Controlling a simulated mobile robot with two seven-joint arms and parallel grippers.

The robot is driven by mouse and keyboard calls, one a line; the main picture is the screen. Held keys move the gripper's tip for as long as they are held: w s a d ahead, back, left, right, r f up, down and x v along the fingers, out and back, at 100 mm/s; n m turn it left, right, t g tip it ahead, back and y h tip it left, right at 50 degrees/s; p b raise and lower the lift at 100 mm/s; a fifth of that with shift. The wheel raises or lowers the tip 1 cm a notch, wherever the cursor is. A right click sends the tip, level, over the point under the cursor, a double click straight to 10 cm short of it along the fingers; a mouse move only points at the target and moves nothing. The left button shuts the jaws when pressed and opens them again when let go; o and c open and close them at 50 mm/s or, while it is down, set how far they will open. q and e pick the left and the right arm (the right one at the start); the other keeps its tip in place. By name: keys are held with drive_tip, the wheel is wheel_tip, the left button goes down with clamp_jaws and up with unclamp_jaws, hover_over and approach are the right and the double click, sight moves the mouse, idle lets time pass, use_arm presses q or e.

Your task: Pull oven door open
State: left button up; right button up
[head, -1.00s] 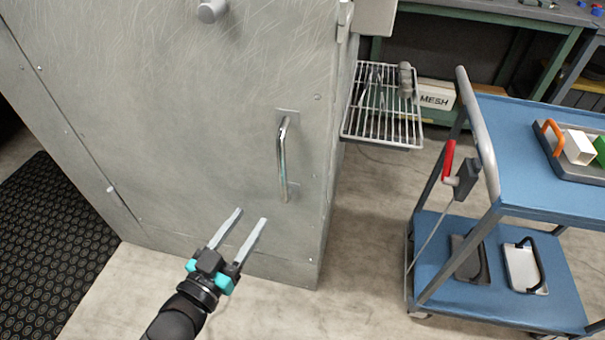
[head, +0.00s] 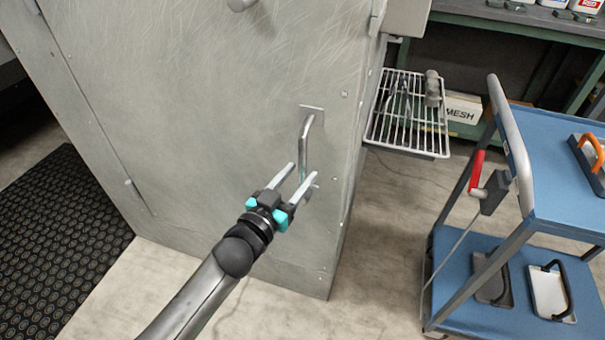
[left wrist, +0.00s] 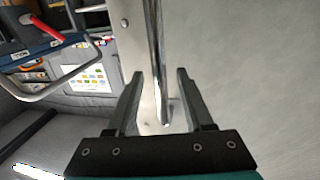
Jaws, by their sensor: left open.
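The oven door (head: 200,110) is a large scratched grey metal panel, and it looks shut. Its handle (head: 305,141) is a vertical chrome bar near the door's right edge. My left gripper (head: 302,173) is open in front of the handle's lower part. In the left wrist view the handle (left wrist: 155,60) runs upright between the two spread fingertips (left wrist: 160,73), with a gap on each side. The gripper is not closed on it. How deep the bar sits between the fingers is hard to tell. My right gripper is not in view.
A wire rack (head: 407,115) with tools juts out right of the oven. A blue trolley (head: 560,165) with a grey push handle stands further right. A black mat (head: 65,230) lies on the floor at left. Bare floor lies between oven and trolley.

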use_arm(q)
drive_tip(key=shift+x, duration=1.05)
clamp_jaws()
idle(0.8)
